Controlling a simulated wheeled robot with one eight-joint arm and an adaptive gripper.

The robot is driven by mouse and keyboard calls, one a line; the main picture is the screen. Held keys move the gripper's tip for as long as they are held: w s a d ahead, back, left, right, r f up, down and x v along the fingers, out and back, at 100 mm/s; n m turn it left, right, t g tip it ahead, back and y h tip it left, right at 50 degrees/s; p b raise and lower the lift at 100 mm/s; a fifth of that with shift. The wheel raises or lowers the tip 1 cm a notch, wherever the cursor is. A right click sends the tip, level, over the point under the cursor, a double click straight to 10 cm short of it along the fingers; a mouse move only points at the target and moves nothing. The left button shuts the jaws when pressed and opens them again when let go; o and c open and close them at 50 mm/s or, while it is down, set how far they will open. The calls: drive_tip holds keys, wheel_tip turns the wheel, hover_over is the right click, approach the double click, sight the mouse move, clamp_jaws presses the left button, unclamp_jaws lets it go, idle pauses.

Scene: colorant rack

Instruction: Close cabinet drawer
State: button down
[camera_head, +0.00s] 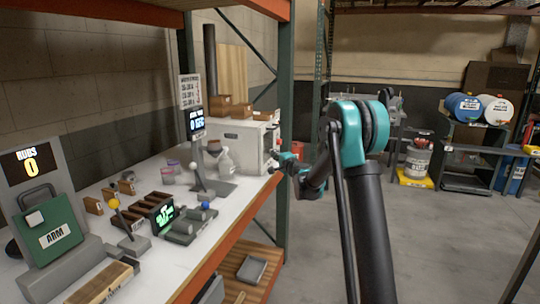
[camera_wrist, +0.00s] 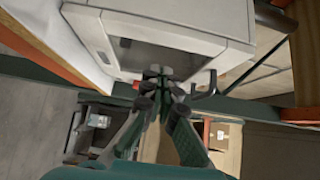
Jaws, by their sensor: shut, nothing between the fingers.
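The white cabinet (camera_head: 240,138) stands on the worktop near its far end, with its front turned to the right. In the wrist view the cabinet (camera_wrist: 180,17) fills the upper middle. A dark, window-like area (camera_wrist: 150,58) shows on the side facing my gripper, and a dark bar handle (camera_wrist: 207,87) sticks out at its right. How far the drawer stands out is unclear. My gripper (camera_head: 276,166) is at the cabinet's front, low by the shelf edge. In the wrist view my gripper (camera_wrist: 160,76) is shut and empty, left of the handle; contact with the cabinet cannot be told.
A green rack post (camera_head: 286,90) stands just behind the cabinet. A clear bottle (camera_head: 226,162) and a display stand (camera_head: 197,140) are on the worktop before it. The orange shelf edge (camera_head: 235,236) runs below my gripper.

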drive_tip(key=s+d+f+n+g, duration=0.2)
drive_tip(key=s+n, duration=0.1)
drive_tip(key=s, duration=0.7)
drive_tip(key=s+d+f+n+g, duration=0.2)
drive_tip(key=s+n, duration=0.1)
drive_tip(key=s, duration=0.6)
drive_tip(key=s+d+f+n+g, duration=0.2)
drive_tip(key=s+n, duration=0.1)
drive_tip(key=s, duration=0.7)
drive_tip(key=s+d+f+n+g+h, duration=0.1)
drive_tip(key=s+d+f, duration=0.3)
drive_tip(key=s, duration=0.5)
drive_tip(key=s+d+f+n+g+h, duration=0.1)
drive_tip(key=s+d+f+g+h, duration=0.2)
drive_tip(key=s, duration=0.6)
drive_tip(key=s+d+f+n+g+h, duration=0.1)
drive_tip(key=s+d+f+h, duration=0.3)
drive_tip(key=s+d+f, duration=0.3)
drive_tip(key=shift+s+d+n+g, duration=0.3)
drive_tip(key=shift+s+d+g, duration=0.1)
drive_tip(key=shift+s+d, duration=0.6)
drive_tip(key=shift+a, duration=0.1)
